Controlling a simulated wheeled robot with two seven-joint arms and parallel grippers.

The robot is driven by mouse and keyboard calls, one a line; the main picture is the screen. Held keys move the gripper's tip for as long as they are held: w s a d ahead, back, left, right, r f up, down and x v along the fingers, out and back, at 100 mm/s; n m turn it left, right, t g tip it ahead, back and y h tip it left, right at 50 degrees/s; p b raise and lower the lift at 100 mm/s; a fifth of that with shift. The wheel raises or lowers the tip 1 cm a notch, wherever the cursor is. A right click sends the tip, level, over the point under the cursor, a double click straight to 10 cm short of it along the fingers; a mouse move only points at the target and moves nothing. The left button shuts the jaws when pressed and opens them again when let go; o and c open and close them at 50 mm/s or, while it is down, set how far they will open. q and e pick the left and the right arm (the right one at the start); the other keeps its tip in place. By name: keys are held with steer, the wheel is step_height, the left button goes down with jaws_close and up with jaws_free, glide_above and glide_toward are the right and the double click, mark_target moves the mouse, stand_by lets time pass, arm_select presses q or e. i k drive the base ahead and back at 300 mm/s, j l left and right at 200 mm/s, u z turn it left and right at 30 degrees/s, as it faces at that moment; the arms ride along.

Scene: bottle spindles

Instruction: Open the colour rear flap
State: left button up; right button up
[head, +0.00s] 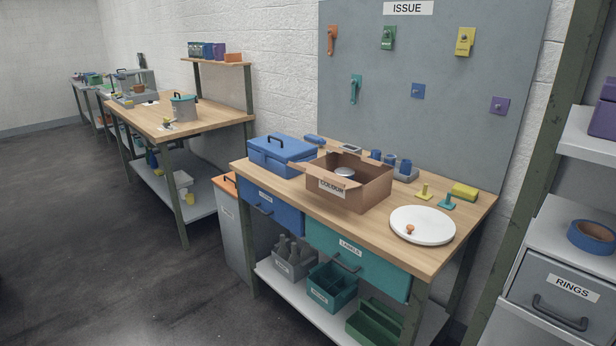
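A brown cardboard box (365,199) stands on the near workbench, right of a blue toolbox. Its front bears a white label that seems to read COLOUR. The top is at least partly open, and a pale round item (344,172) shows in the opening. A flap (309,166) sticks out at the box's left side. How the rear flap lies is too small to tell surely. Neither of my grippers is in view.
The wooden workbench (270,178) also carries the blue toolbox (282,155), a white round disc (422,226), a yellow block (465,192) and several small blue parts behind the box. A grey ISSUE board (440,110) rises behind. Dark floor (100,240) is clear at left.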

mark_target(368, 160)
steer(key=z, duration=0.25)
steer(key=i+j+z, duration=0.25)
steer(key=z, duration=0.2)
steer(key=i+j+z, duration=0.2)
steer(key=j+z, duration=0.25)
